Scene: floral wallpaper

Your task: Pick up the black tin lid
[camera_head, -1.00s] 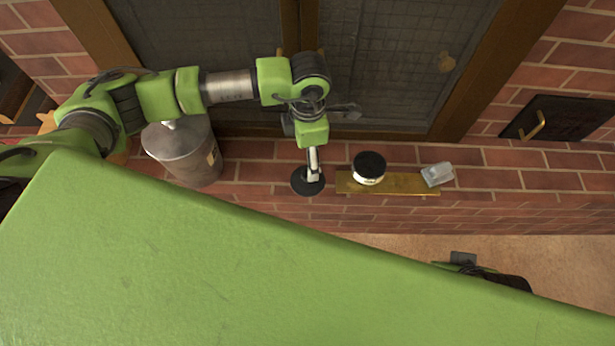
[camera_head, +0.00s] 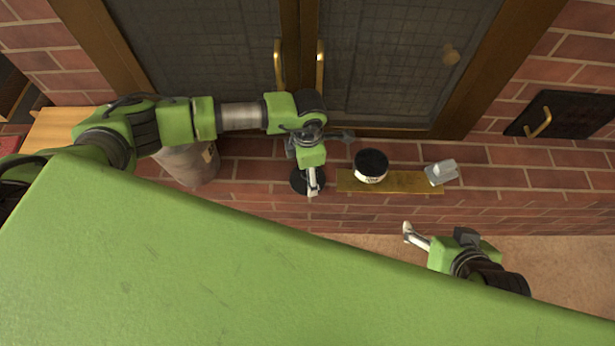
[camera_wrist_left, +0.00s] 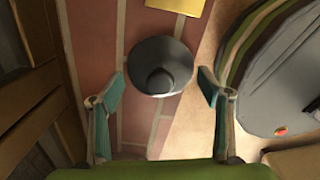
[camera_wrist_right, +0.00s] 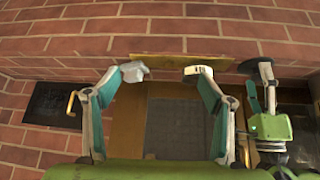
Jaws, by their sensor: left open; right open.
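The black round lid (camera_head: 299,183), with a knob in its middle, lies flat on the brick ledge, partly hidden under my left gripper (camera_head: 314,192) in the head view. In the left wrist view the lid (camera_wrist_left: 160,53) shows between and beyond the open, empty fingers of my left gripper (camera_wrist_left: 160,80), apart from both. My right gripper (camera_head: 407,232) is lower right in the head view, off the ledge's front. In the right wrist view its fingers (camera_wrist_right: 160,72) are open and empty, and the lid (camera_wrist_right: 254,67) shows at the right, beside my left gripper.
A white tin with a black top (camera_head: 371,166) stands on a yellow strip (camera_head: 400,182) right of the lid. A grey-silver object (camera_head: 441,172) sits at the strip's right end. A metal canister (camera_head: 190,164) stands at left. Glass doors with brass handles (camera_head: 320,66) rise behind the ledge.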

